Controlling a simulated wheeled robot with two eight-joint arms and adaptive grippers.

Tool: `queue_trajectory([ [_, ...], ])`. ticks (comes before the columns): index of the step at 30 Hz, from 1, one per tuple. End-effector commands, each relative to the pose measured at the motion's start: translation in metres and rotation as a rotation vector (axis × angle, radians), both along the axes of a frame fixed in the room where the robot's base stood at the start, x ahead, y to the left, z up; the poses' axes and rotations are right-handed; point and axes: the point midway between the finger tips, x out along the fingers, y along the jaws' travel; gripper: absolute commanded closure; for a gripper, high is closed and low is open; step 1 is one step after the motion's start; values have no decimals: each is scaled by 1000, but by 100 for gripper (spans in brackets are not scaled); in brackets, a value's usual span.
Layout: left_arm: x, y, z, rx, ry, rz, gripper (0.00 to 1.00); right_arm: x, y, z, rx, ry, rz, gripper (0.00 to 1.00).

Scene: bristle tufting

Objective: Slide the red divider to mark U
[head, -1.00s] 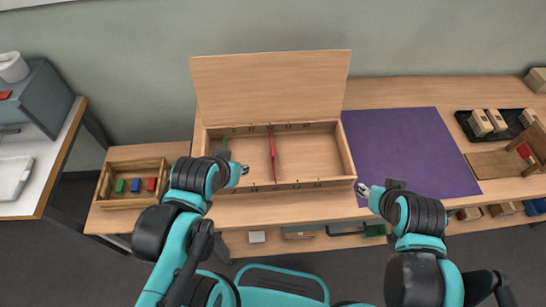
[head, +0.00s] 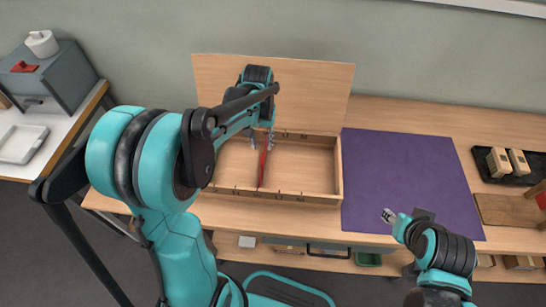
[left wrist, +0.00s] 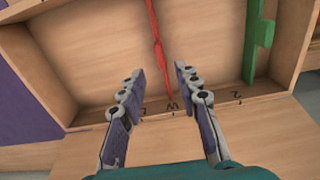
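The red divider (head: 263,168) stands across the inside of the open wooden box (head: 300,198), left of its middle in the head view. My left gripper (head: 261,141) is over the divider's back end, one finger on each side. The left wrist view shows the gripper (left wrist: 160,80) open, with the red divider (left wrist: 157,50) in line with the gap and no finger clearly touching it. Small dark marks (left wrist: 172,107) run along the box wall there; I cannot read which is U. My right gripper (head: 389,216) is away at the mat's front edge, its opening too small to judge.
A green divider (left wrist: 260,40) stands in the box, right of the red one in the left wrist view; my arm hides it in the head view. The raised lid (head: 315,90) stands behind the box. A purple mat (head: 405,180) lies clear to the right.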

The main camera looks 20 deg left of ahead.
Motion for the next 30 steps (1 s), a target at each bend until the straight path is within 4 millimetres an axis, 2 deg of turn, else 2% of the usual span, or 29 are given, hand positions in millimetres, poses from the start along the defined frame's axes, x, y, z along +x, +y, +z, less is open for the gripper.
queue_trajectory([
  [5,3,2,-16,-2,17,7,67,0,0,-5,0,0,0,60],
  [12,3,2,-56,-2,15,6,67,0,0,-22,0,0,0,60],
  [18,3,2,-79,-2,15,6,67,0,0,-31,0,0,0,60],
  [29,3,2,-83,-2,15,6,67,0,0,-31,0,0,0,60],
  [30,3,2,-83,-2,15,6,78,0,0,-31,0,0,0,60],
])
